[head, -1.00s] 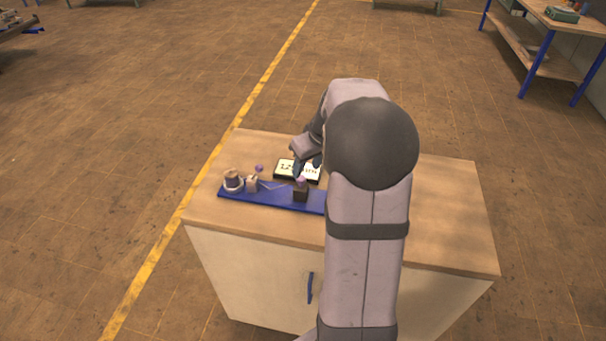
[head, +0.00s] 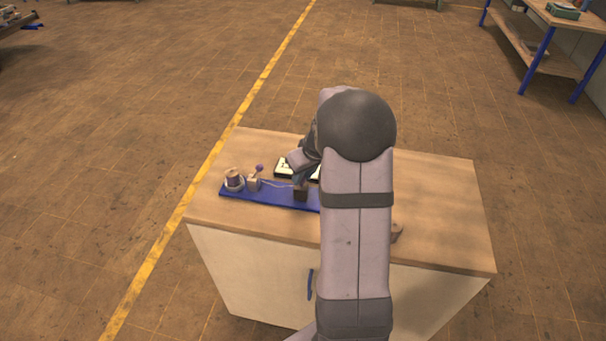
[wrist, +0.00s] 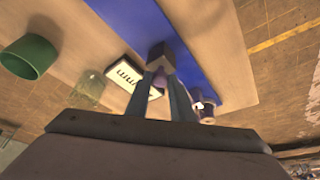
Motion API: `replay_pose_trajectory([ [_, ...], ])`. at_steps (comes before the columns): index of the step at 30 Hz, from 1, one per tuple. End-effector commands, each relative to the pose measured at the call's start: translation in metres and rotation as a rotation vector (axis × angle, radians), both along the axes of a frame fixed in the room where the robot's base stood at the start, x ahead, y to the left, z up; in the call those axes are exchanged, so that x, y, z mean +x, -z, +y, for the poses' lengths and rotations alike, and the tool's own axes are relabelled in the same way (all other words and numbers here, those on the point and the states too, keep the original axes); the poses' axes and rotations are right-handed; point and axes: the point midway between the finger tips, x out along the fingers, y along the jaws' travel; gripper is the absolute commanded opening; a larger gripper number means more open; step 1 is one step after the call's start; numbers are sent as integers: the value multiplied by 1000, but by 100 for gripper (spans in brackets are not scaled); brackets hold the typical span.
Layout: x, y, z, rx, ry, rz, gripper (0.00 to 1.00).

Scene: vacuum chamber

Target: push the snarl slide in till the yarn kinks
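A blue base board (head: 245,194) lies on the cabinet top. On it stand a yarn spool (head: 234,180) at the left, a small light block (head: 254,184) with a purple-knobbed lever, and a dark block (head: 301,195) under my gripper. The thin yarn (head: 276,186) runs from the light block towards the dark block. My arm hides the board's right end.
A black-framed card (head: 283,168) with dark markings lies behind the board. The wrist view shows a green cup (wrist: 28,57) and a clear vessel (wrist: 88,88). A small brown object (head: 397,232) shows right of my arm. The cabinet top's right side (head: 445,210) looks clear.

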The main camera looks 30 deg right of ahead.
Motion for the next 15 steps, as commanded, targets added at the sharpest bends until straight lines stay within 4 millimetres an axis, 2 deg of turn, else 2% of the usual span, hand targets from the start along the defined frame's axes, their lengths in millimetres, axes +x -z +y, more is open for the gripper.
replay_pose_trajectory([
  [1,0,0,0,-1,0,0,6],
  [2,0,0,0,-1,0,-1,0],
  [15,11,-1,10,0,-1,-2,0],
])
